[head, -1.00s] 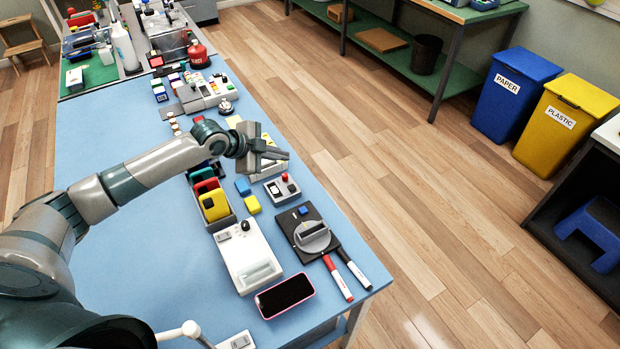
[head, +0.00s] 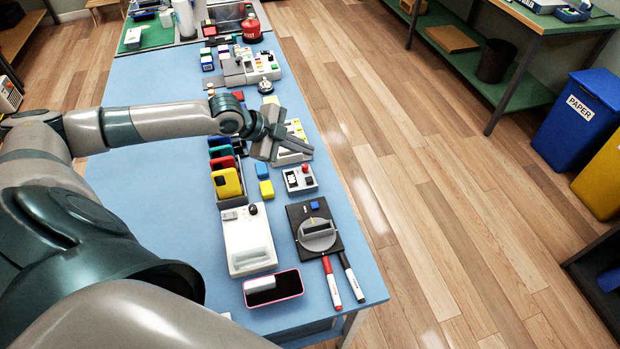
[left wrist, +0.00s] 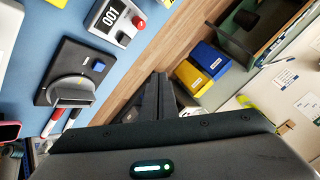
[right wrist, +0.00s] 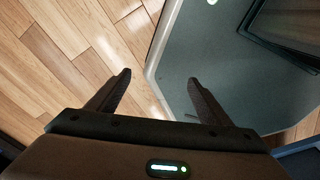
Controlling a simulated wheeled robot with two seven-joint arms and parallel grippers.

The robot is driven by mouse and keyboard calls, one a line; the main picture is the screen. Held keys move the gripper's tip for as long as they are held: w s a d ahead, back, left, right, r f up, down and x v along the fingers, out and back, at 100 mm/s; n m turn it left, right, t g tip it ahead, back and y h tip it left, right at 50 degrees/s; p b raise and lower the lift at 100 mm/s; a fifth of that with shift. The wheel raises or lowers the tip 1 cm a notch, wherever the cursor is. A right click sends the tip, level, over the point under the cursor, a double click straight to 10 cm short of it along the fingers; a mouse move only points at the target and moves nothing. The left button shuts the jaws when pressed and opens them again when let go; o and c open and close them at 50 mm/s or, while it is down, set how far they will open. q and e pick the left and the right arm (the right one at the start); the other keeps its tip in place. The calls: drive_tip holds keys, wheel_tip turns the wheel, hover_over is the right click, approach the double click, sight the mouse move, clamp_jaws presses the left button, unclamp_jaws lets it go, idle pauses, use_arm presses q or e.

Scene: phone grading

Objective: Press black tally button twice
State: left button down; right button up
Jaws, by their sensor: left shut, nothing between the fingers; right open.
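The tally counter (head: 299,180) is a small light-grey box with a red button and a black button, on the blue table near its right edge. In the left wrist view the tally counter (left wrist: 101,24) shows at the top with its display reading 001; its black button (left wrist: 122,38) is beside the red one. My left gripper (head: 308,147) is shut and empty, beyond the counter in the head view, above a light device with yellow parts. It is apart from the counter. My right gripper (right wrist: 158,80) is open and empty; in the head view it does not show.
Near the counter are a blue block (head: 262,171), a yellow block (head: 267,189), a phone rack (head: 231,203) and a black plate with a grey dial (head: 300,217). A white device (head: 249,252), a pink-edged phone (head: 286,282) and two markers lie nearer.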

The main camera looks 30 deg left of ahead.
use_arm(q)
drive_tip(key=b, duration=0.6)
hover_over(309, 180)
drive_tip(key=a, duration=0.1)
drive_tip(key=f, duration=0.6)
drive_tip(key=shift+s+f, duration=0.1)
drive_tip(key=shift+s, duration=0.3)
drive_tip(key=shift+f+b, duration=0.35)
drive_tip(key=shift+f, duration=0.95)
use_arm(e)
wheel_tip(309, 180, down, 7)
drive_tip(key=shift+w+d, duration=0.35)
drive_tip(key=shift+w, duration=0.1)
drive_tip(key=shift+d, duration=0.35)
drive_tip(key=shift+a, duration=0.3)
use_arm(q)
drive_tip(key=shift+f, duration=0.45)
use_arm(e)
drive_tip(key=shift+d, duration=0.3)
